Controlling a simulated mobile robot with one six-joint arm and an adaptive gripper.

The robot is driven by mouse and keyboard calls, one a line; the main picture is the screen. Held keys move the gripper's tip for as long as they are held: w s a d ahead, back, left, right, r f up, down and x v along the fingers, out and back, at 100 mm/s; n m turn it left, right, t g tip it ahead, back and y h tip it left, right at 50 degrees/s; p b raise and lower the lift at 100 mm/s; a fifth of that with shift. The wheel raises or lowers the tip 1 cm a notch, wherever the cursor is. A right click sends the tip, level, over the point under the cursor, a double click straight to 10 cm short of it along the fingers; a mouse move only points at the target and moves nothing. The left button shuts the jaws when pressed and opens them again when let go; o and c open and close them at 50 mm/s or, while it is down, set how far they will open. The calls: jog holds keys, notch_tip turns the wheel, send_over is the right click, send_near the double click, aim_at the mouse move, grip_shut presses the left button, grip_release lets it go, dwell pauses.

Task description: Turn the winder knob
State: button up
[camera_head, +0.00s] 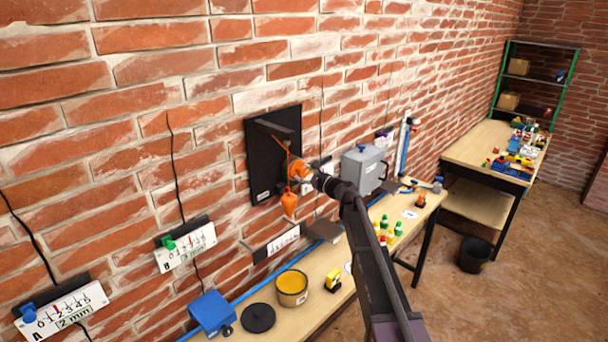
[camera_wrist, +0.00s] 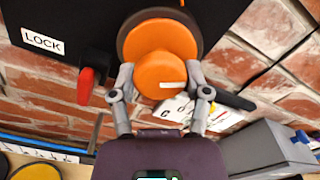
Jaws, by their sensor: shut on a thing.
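The orange winder knob (camera_wrist: 166,50) fills the upper middle of the wrist view, with a short white mark on its face. In the head view the knob (camera_head: 299,168) stands out from a black board (camera_head: 261,147) on the brick wall. My gripper (camera_wrist: 160,78) is shut on the knob, one finger on each side of its rim. In the head view my gripper (camera_head: 311,176) reaches it from the lower right. An orange weight (camera_head: 289,204) hangs just below the knob.
A red lever (camera_wrist: 87,84) and a LOCK label (camera_wrist: 42,40) are left of the knob. A grey box (camera_head: 363,170) stands to the right. The bench (camera_head: 322,262) below holds a yellow-filled tub (camera_head: 292,284) and small bottles. Scale plates (camera_head: 186,247) are on the wall.

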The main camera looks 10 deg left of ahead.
jog(key=shift+n, duration=0.4)
jog(key=n, duration=0.5)
jog(key=shift+w+r, duration=0.1)
jog(key=n, duration=0.6)
dwell(0.5)
jog(key=o, duration=1.1)
jog(key=shift+o, duration=0.2)
jog(key=v, duration=1.2)
